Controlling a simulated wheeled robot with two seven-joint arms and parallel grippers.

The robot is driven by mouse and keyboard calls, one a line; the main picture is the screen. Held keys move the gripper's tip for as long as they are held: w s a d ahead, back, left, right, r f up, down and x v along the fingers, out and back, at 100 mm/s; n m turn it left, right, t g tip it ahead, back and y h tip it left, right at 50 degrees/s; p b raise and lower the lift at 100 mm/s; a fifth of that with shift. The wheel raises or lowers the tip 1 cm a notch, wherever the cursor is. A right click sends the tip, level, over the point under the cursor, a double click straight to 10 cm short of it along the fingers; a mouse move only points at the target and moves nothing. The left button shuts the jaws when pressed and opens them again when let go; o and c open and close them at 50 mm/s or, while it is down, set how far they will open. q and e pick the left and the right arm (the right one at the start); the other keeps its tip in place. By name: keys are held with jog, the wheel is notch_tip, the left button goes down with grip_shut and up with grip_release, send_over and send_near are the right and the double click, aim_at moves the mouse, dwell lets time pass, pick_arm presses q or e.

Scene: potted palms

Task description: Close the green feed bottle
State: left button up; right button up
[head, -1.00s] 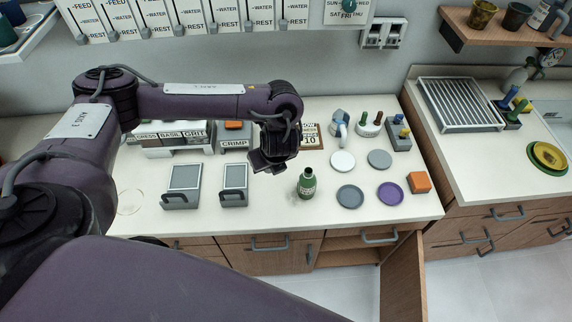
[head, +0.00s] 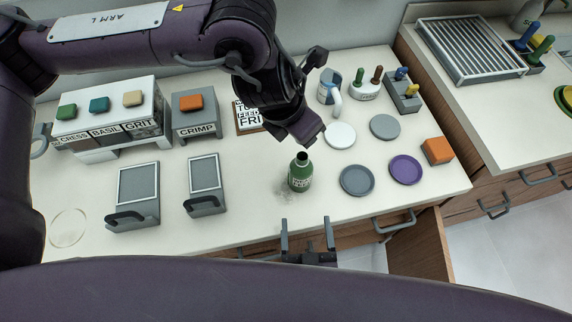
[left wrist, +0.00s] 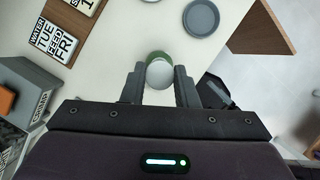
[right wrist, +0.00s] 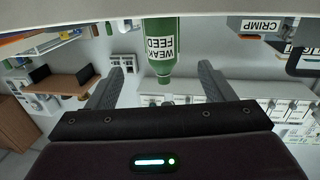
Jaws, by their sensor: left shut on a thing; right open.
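The green feed bottle (head: 300,176) stands upright on the counter, its dark neck uncovered. In the right wrist view the bottle (right wrist: 161,50) appears upside down with a "WEAK FEED" label. My left gripper (head: 308,130) is just above and behind the bottle in the head view. In the left wrist view it is shut on a pale round cap (left wrist: 159,74), with the green bottle (left wrist: 157,57) partly hidden beyond it. The cap is hidden in the head view. My right gripper (head: 308,232) is open and empty at the counter's front edge, facing the bottle.
Right of the bottle lie a white disc (head: 340,135), two grey discs (head: 357,180) (head: 385,127) and a purple disc (head: 405,170), plus an orange block (head: 437,151). Two handled grey trays (head: 206,187) (head: 133,196) stand left. A cabinet door (head: 420,250) hangs open below.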

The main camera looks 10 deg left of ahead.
aim_at(302, 181)
pick_arm(q)
jog(key=shift+w+d+m, duration=0.1)
jog(key=shift+w+m, duration=0.1)
jog(key=shift+m, duration=0.1)
jog(key=shift+s+d+r, duration=0.1)
jog(key=shift+s, duration=0.25)
jog(key=shift+w, duration=0.1)
pick_arm(e)
jog(key=w, duration=0.4)
jog(key=w+a+r, duration=0.1)
jog(key=w, duration=0.3)
jog(key=w+a, duration=0.1)
jog(key=w, duration=0.3)
jog(key=shift+r, duration=0.15)
jog(key=c, duration=1.5)
pick_arm(q)
jog(key=shift+f, duration=2.6)
pick_arm(e)
jog(key=shift+o, duration=0.2)
pick_arm(q)
jog(key=shift+f, duration=0.85)
jog(key=shift+f, duration=0.55)
